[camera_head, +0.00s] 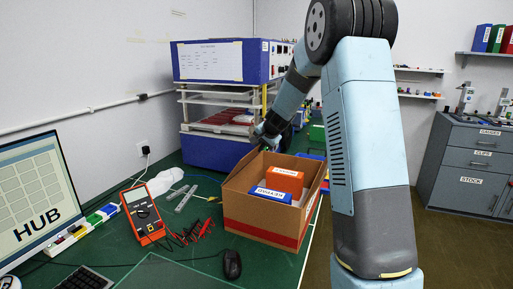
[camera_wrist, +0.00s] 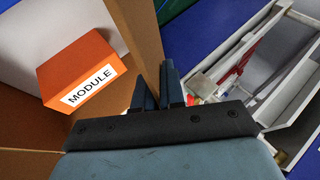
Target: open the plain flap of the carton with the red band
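The brown carton with the red band (camera_head: 262,233) stands on the green bench in the head view, its top open toward me. Inside it are an orange box labelled MODULE (camera_head: 285,180) and a blue labelled box (camera_head: 270,195). A cardboard panel (camera_head: 241,170) stands up at its back left. My gripper (camera_head: 262,140) is at the carton's far top edge. In the wrist view, my gripper's fingers (camera_wrist: 160,88) are close together at the edge of a cardboard panel (camera_wrist: 140,32). Whether they pinch it is unclear. The MODULE box (camera_wrist: 82,72) shows left of them.
A blue-topped rack (camera_head: 222,62) stands behind the carton. A grey-white tray (camera_wrist: 290,85) with small items lies right of the fingers in the wrist view.

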